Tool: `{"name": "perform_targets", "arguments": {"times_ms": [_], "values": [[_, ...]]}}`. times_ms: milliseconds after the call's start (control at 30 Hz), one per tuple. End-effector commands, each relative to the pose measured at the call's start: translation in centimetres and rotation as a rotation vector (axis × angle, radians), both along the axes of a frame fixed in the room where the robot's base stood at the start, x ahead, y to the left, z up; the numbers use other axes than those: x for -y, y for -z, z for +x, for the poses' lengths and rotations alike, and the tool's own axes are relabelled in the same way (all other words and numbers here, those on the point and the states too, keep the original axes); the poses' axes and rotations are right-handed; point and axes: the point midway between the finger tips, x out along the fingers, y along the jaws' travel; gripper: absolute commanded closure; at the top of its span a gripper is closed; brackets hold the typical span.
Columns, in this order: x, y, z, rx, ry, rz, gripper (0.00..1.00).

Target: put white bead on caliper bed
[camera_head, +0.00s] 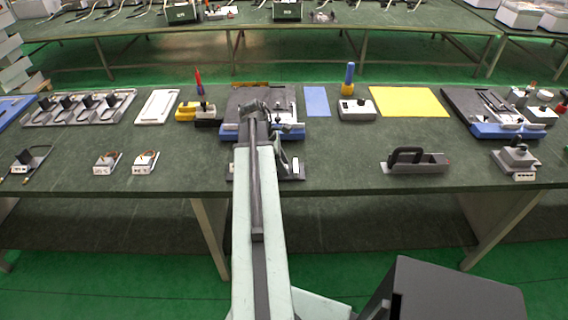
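My arm reaches from the bottom of the head view up to the green table. My gripper (255,107) is at its far end, over a dark plate with a blue base (288,132) at the table's middle. It is small and dark against the plate, so I cannot tell whether it is open or holds anything. I cannot make out a white bead. A similar dark plate with a blue base (508,131) and a caliper-like metal piece (497,106) lies at the right. I cannot tell which of the two is the caliper bed.
A black-handled tool (417,161) sits front right. Small white blocks (108,163) stand front left.

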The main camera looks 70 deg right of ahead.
Motion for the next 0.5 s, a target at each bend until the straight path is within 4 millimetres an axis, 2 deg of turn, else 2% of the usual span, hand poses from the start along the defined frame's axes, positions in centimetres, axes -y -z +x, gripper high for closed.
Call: {"name": "perform_targets", "arguments": {"times_ms": [167, 267, 500], "values": [[0.0, -0.4, 0.0, 0.000, 0.001, 0.000, 0.57], [-0.1, -1.4, 0.2, 0.000, 0.000, 0.000, 0.57], [-0.6, -6.0, 1.7, 0.000, 0.000, 0.000, 0.57]]}}
